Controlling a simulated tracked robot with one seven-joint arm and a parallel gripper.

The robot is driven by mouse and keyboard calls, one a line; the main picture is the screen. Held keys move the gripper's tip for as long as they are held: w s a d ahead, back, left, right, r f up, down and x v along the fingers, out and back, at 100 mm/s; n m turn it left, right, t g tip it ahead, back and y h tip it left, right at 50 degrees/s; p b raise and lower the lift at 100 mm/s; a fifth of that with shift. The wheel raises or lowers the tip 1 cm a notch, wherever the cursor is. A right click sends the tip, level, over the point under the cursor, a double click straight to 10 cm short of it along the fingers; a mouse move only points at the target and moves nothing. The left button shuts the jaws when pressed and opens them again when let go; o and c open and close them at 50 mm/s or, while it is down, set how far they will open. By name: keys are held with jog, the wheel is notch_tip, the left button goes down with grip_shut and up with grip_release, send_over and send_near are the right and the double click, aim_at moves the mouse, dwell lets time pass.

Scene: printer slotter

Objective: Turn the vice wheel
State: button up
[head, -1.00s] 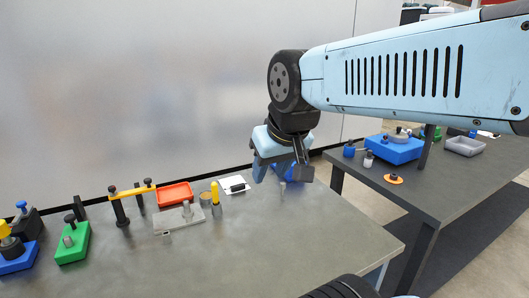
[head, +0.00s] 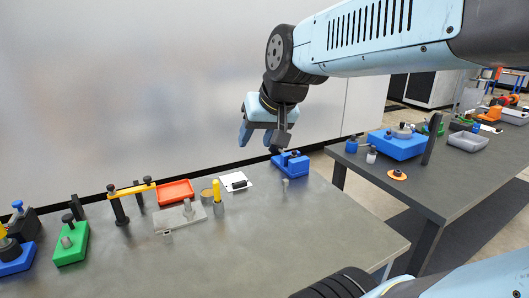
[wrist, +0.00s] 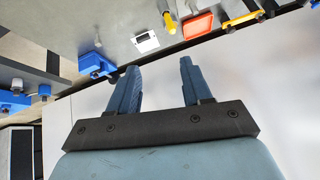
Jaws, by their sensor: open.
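A small blue vice-like block (head: 290,163) with dark parts on top stands at the back right of the near table. It also shows in the wrist view (wrist: 97,65) at upper left. I cannot make out a wheel on it clearly. My gripper (head: 262,138) is open and empty, raised above the back of the table, up and to the left of the blue block in the head view. In the wrist view its two blue fingers (wrist: 158,72) stand apart with nothing between them.
On the near table (head: 260,250) are a red tray (head: 175,192), a yellow-topped post (head: 217,196), a white sheet (head: 236,182) and a green block (head: 71,243). A second table (head: 440,185) at right holds a larger blue block (head: 398,145). The near table's front is clear.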

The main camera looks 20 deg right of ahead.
jog(key=w+d+r+m+t, duration=0.1)
jog(key=w+r+m+t, duration=0.15)
jog(key=w, duration=0.85)
jog(key=w+d+r+m+t, duration=0.15)
jog(key=w+m, duration=0.25)
jog(key=w, duration=0.7)
jog(key=w+r+m+t, duration=0.2)
jog(key=w+r+m, duration=0.15)
jog(key=w, duration=0.65)
jog(key=w+d+f+m+h, duration=0.2)
jog(key=w+m, duration=0.1)
jog(key=w, duration=0.3)
jog(key=w+d+f+m+h, duration=0.2)
jog(key=w+d, duration=0.1)
jog(key=w, duration=0.2)
jog(key=w+d+f+m+h, duration=0.4)
jog(key=w+f+m, duration=0.1)
jog(key=w, duration=0.1)
jog(key=m+g+h, duration=0.9)
jog(key=m+g, duration=0.3)
jog(key=m, duration=0.2)
send_near(275, 150)
jog(key=w+f, duration=0.2)
jog(key=w, duration=0.2)
jog(key=d, duration=0.4)
jog(key=d+f, duration=0.1)
jog(key=d, duration=0.3)
jog(key=d+f, duration=0.1)
jog(key=d, duration=0.3)
jog(key=shift+w, duration=0.2)
